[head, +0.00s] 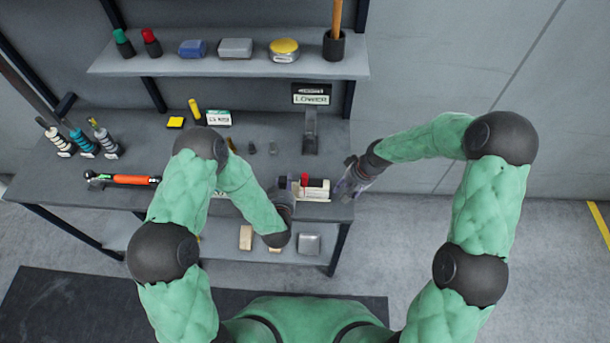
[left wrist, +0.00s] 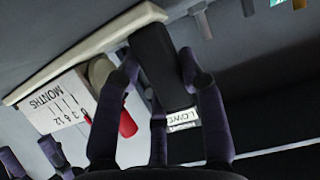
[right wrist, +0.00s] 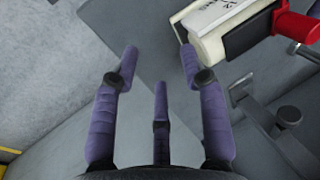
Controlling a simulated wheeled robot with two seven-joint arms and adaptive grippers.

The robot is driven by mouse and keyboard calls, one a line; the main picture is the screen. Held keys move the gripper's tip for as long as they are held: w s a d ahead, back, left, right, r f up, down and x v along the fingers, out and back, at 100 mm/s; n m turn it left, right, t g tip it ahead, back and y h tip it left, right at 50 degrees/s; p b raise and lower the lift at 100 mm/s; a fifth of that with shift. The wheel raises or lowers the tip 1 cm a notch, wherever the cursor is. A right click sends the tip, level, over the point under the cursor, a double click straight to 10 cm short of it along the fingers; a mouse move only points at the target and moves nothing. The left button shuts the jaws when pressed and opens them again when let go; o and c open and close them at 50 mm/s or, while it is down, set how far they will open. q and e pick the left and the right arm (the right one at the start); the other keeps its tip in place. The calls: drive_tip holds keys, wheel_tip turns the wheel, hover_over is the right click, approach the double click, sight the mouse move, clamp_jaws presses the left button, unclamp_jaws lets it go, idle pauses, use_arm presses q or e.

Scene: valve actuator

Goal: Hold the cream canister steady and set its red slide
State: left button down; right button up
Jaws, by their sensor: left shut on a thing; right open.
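The cream canister (head: 318,194) is near the front right edge of the bench. Its red slide (head: 304,180) stands up beside it. My left gripper (head: 291,183) is at the canister's left; in the left wrist view it (left wrist: 158,62) is shut on the canister's black part (left wrist: 163,72). That view also shows the white MONTHS label (left wrist: 58,102) and the red slide (left wrist: 127,124). My right gripper (head: 350,181) is open and empty just right of the canister. In the right wrist view, the cream body (right wrist: 208,48) and red slide (right wrist: 298,28) lie beyond its right finger.
A LOWER sign (head: 311,94) stands at the back above a grey stand (head: 310,133). A shelf (head: 120,66) with several items hangs above. The space right of the bench is clear.

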sight(305, 176)
drive_tip(key=shift+n+g+h, duration=0.4)
drive_tip(key=shift+n+h, duration=0.4)
drive_tip(key=w+a+r, duration=0.1)
drive_tip(key=a+r, duration=0.4)
drive_tip(key=w+a+r, duration=0.1)
drive_tip(key=a+r, duration=0.1)
drive_tip(key=a, duration=0.1)
drive_tip(key=shift+w+r, duration=0.15)
drive_tip(key=shift+w, duration=0.15)
drive_tip(key=a+r+h, duration=0.2)
drive_tip(key=a+r, duration=0.3)
drive_tip(key=r, duration=0.2)
drive_tip(key=shift+n, duration=0.4)
drive_tip(key=f, duration=1.2)
drive_tip(key=shift+w+a, duration=0.15)
drive_tip(key=shift+a, duration=0.05)
clamp_jaws()
